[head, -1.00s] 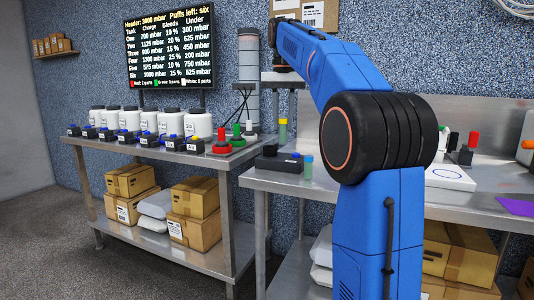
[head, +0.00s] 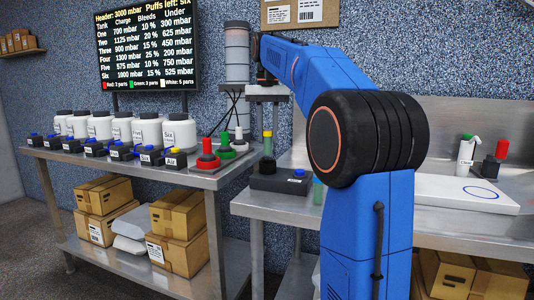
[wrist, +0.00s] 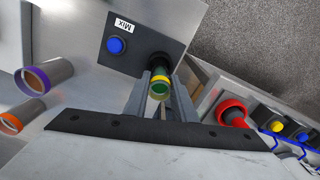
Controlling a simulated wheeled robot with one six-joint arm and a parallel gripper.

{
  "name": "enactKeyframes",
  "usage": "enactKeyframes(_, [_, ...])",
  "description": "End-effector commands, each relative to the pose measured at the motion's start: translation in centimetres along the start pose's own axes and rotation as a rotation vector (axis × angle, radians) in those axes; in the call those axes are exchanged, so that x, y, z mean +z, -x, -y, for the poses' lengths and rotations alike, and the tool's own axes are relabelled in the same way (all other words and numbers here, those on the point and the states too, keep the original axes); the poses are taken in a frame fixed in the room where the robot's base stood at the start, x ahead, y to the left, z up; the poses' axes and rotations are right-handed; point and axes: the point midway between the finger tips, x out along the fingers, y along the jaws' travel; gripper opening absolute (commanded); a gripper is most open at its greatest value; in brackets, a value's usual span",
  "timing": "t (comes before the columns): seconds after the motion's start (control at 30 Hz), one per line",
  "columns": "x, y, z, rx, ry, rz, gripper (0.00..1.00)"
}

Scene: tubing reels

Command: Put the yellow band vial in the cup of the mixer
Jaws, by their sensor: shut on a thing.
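The yellow band vial (head: 267,147), clear with green liquid, is upright between the fingers of my gripper (head: 267,130). In the wrist view the vial (wrist: 160,88) sits between the two grey fingers (wrist: 161,92), which are shut on it. The mixer (head: 290,184) is a dark box with a blue button and a MIX label, also in the wrist view (wrist: 135,30). Its black cup (wrist: 156,61) lies directly under the vial, partly hidden by it.
Purple-band (wrist: 47,76) and orange-band (wrist: 22,117) vials stand near the mixer. A red valve knob (head: 207,152) and others sit on the left bench (head: 120,164). A white pad (head: 450,192) and a white bottle (head: 465,157) are at right.

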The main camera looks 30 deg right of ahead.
Motion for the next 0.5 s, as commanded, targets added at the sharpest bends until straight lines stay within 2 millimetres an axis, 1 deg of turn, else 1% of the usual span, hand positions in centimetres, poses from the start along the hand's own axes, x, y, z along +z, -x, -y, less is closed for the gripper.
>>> enactKeyframes(0.03, [0.1,-0.5,0.0,0.001,0.000,0.002,0.02])
enactKeyframes(0.17, [0.0,-1.3,0.0,0.000,0.000,0.000,0.02])
enactKeyframes(0.4, [0.1,-4.4,0.0,0.000,0.000,0.001,0.02])
enactKeyframes(0.5, [0.0,-5.1,0.0,0.000,0.000,0.000,0.02])
